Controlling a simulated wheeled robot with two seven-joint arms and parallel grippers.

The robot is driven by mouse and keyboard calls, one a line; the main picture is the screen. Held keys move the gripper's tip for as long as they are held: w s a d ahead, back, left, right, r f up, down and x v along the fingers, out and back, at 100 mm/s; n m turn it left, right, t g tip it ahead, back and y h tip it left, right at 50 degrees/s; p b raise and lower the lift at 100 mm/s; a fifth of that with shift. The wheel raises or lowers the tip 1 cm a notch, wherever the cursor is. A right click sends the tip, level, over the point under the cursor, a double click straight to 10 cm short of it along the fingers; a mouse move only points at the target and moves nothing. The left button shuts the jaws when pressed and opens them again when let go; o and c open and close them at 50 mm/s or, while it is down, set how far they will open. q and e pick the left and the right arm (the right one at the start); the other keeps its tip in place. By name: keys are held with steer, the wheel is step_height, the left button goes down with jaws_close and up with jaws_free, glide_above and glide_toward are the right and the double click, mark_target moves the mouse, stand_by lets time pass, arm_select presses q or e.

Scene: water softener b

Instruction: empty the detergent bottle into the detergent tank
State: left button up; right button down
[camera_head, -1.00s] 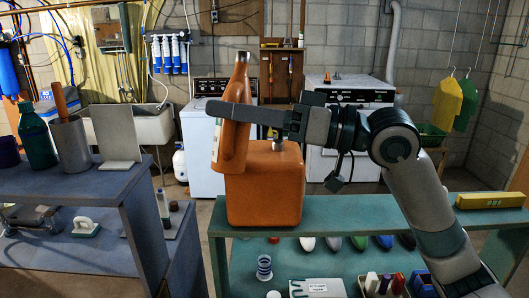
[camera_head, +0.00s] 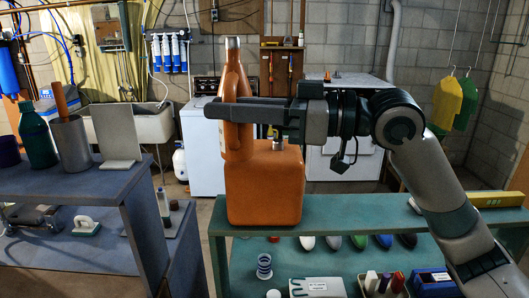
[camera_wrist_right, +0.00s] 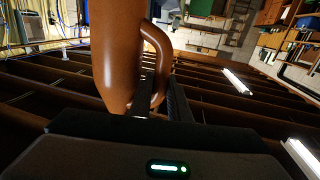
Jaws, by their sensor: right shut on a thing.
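The orange detergent bottle (camera_head: 236,140) is held nearly upright in the head view, its grey top up and its lower end in front of or over the left part of the tank. I cannot tell whether they touch. My right gripper (camera_head: 226,110) comes from the right and is shut on the bottle. In the right wrist view the fingers (camera_wrist_right: 160,98) close on the handle of the bottle (camera_wrist_right: 114,50). The orange boxy detergent tank (camera_head: 265,195) stands on the green bench, with a short grey neck (camera_head: 279,145) on its top. My left gripper is out of view.
The green bench (camera_head: 350,212) has a yellow block (camera_head: 490,199) at its right end, and several small items on its lower shelf. A grey-blue bench at left holds a green bottle (camera_head: 37,138) and a metal canister (camera_head: 70,145). White appliances stand behind.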

mark_target(229, 85)
steer(key=shift+r+p, duration=1.75)
steer(key=shift+r, duration=0.7)
